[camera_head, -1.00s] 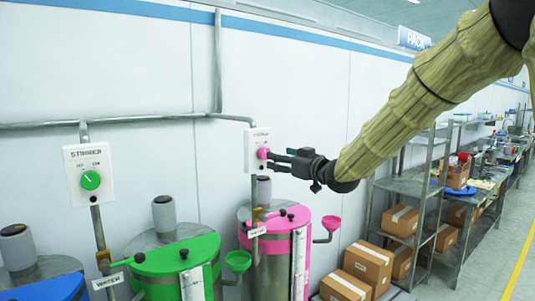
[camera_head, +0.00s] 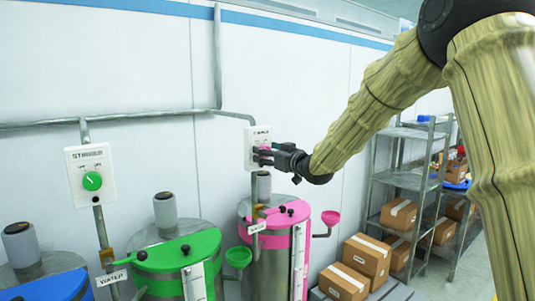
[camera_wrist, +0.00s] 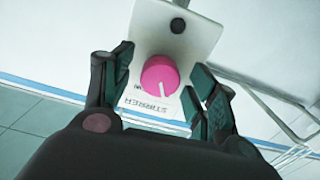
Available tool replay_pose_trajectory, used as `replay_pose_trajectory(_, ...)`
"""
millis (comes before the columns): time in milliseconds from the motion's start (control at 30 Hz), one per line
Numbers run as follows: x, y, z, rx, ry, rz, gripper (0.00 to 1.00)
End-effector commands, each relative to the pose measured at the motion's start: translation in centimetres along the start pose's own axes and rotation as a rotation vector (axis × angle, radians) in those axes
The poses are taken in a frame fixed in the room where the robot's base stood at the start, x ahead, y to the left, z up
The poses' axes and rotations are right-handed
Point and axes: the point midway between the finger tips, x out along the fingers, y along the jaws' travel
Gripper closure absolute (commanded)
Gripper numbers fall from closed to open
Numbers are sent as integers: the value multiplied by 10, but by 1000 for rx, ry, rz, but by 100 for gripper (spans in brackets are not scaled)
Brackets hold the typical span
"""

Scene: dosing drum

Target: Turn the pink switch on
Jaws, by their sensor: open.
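The pink switch (camera_wrist: 160,75) is a round knob with a white pointer line on a white wall box (camera_wrist: 172,30) labelled STIRRER. In the wrist view it sits between my open fingers, with a gap on each side; the pointer line runs toward the picture's bottom. My gripper (camera_head: 264,156) is in front of the box (camera_head: 250,140) in the head view, its fingers covering most of the knob. I cannot tell how deep the fingers reach around it.
The pink drum (camera_head: 275,225) stands below the box. A second box with a green knob (camera_head: 92,181) is to the left, above the green drum (camera_head: 175,258). Cardboard boxes (camera_head: 368,254) and a metal shelf (camera_head: 405,180) stand to the right. Pipes run along the wall.

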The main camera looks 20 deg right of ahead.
Motion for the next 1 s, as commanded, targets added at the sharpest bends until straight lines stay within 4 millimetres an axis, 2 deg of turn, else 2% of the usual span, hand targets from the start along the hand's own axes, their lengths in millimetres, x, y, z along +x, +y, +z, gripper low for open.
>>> replay_pose_trajectory(33, 0, 0, 0, 0, 0, 0, 43)
replay_pose_trajectory(200, 0, 0, 0, 0, 0, 0, 74)
replay_pose_trajectory(300, 0, 0, 0, 0, 0, 0, 88)
replay_pose_trajectory(667, -1, 1, -1, 52, -1, 1, 88)
replay_pose_trajectory(1000, -1, 1, -1, 294, 0, 1, 88)
